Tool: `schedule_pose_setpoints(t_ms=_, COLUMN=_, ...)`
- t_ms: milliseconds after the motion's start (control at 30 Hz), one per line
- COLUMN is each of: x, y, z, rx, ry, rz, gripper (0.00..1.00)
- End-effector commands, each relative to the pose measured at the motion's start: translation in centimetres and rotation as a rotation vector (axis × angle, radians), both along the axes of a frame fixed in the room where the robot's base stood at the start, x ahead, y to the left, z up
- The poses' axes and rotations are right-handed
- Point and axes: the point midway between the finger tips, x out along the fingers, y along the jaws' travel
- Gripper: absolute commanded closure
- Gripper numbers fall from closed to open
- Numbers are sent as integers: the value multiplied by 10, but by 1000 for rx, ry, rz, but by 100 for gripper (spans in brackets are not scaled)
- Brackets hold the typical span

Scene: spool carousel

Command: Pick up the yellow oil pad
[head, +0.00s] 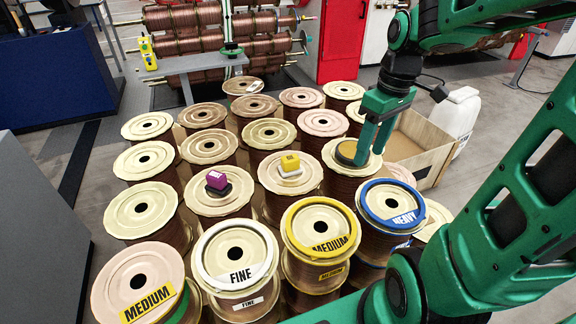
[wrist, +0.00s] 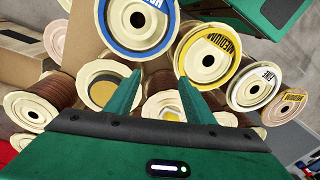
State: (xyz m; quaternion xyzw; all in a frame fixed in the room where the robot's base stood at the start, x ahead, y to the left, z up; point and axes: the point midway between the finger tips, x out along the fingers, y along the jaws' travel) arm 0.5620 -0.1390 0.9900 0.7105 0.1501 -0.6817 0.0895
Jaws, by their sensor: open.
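The yellow oil pad (head: 290,162) looks like a small yellow block with dark marking, on a white base, on top of a copper-wire spool in the middle of the group. In the wrist view, a yellow patch (wrist: 172,117) shows between my fingers, partly hidden by my gripper body. My gripper (head: 371,155) is open, with its fingers pointing down to the right of the pad, over or beside a spool with a round tan disc (head: 352,151). The fingers also show in the wrist view (wrist: 160,80). I see nothing held between them.
Several spools stand close together, the front ones with white, yellow and blue labelled rims. A cardboard box (head: 412,150) and a white jug (head: 457,115) stand at right.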

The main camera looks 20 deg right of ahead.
Motion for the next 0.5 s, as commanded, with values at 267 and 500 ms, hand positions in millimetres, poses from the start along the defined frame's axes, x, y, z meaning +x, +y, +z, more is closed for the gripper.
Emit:
schedule_pose_setpoints(t_ms=267, x=110, y=56, z=-14, rx=146, ry=-126, rz=761, gripper=52)
schedule_pose_setpoints(t_ms=500, x=153, y=91, z=-20, rx=233, ry=-247, rz=1134, gripper=52)
